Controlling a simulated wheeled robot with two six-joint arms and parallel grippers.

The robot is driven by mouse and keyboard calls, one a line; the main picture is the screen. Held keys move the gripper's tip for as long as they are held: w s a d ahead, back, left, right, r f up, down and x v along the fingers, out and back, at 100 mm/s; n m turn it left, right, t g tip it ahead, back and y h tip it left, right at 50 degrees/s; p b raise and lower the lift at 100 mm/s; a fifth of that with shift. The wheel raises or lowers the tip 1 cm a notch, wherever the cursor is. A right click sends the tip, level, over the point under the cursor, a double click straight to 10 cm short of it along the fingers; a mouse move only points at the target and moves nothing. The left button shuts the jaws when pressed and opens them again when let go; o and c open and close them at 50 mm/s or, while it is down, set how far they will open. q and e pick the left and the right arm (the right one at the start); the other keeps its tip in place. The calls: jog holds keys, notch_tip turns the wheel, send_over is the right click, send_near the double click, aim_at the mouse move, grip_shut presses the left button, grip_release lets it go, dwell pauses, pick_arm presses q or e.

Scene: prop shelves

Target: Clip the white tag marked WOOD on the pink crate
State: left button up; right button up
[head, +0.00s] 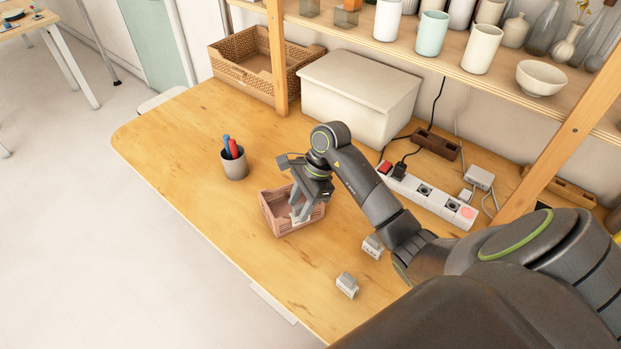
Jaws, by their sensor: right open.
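The pink crate (272,221) stands on the wooden table. My right gripper (299,208) is open at the crate's right side, with its fingers pointing down over the wall and partly hiding it. A small white piece (301,220) shows at the crate's wall between or just below the fingers; it looks like a tag, but its lettering cannot be read. Two more pale tags stand on the table to the right of the crate: one nearer (347,285) and one farther (373,247). Their dark marks are too small to read. My left gripper is out of view.
A grey cup with pens (234,163) stands behind and left of the crate. A lidded box (360,92), a woven basket (240,75) and a white power strip (428,196) stand farther back. A shelf with cups (500,82) overhangs.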

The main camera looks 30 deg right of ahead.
jog(key=p+v, duration=0.2)
jog(key=v, duration=1.4)
jog(key=shift+r+p, duration=0.25)
jog(key=shift+p, duration=0.05)
jog(key=shift+f, duration=0.1)
